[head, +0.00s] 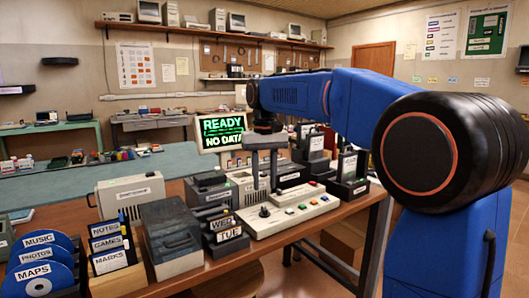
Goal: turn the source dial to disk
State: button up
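A cream control panel (258,228) lies on the wooden table. It carries a small dark knob (264,211) at its left end, which looks like the source dial. Its labels and pointer are too small to read. My gripper (264,187) points down above and behind the knob, apart from it. Its two grey fingers are spread with nothing between them.
Disks labelled MUSIC, PHOTOS and MAPS (40,283), a rack of labelled cartridges (108,247), a grey box (171,240) and a WED/TUE holder (226,238) stand left of the panel. A black cartridge holder (348,190) stands to its right. Little table is free.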

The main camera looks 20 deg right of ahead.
notch_tip(320, 180, up, 9)
jog(key=shift+r, duration=0.2)
dwell(0.4)
jog(key=s+d+f+t, duration=0.1)
jog(key=s+d+f, duration=0.1)
jog(key=s+f, duration=0.5)
jog(key=s+d+f+t, duration=0.1)
jog(key=s+d+f, duration=0.25)
jog(key=s, duration=0.75)
jog(key=s+d+f+t, duration=0.1)
jog(key=s+f+t, duration=0.1)
jog(key=s+f, duration=1.3)
notch_tip(320, 180, down, 4)
jog(key=shift+s+d+r+t, duration=0.2)
jog(key=shift+s+d+t, duration=0.15)
jog(key=shift+s+t, duration=0.05)
